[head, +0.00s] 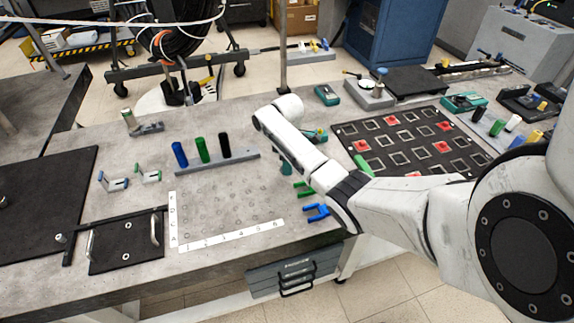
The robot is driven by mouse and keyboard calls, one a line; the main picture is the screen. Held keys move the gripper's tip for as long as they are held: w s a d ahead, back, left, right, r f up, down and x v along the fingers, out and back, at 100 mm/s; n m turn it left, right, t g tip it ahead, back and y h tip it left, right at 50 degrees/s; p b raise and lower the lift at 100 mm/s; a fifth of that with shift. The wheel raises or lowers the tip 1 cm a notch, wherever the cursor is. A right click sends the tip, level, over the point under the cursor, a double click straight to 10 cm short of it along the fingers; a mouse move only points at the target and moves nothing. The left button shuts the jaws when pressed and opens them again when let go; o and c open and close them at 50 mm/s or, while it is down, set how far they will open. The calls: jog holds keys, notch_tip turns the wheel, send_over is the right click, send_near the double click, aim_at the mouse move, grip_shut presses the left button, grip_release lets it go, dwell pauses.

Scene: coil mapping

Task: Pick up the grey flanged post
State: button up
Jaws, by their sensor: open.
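A short grey-beige post (129,119) stands upright at the back left of the bench, beside a low grey block (148,128). It looks like the grey flanged post, but it is too small for me to make out a flange. My white arm reaches in from the right and bends over the middle of the bench, well to the right of this post. I cannot make out my gripper; the arm seems to hide it.
Blue, green and black cylinders stand on a grey rail (243,162). Small blue (113,182) and green (148,175) brackets sit left of it. A black plate with handles (127,243) lies at the front left. A black slotted board (440,140) lies at the right.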

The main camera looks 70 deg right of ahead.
jog(key=shift+c, duration=0.5)
grip_shut()
jog(key=shift+r, duration=0.2)
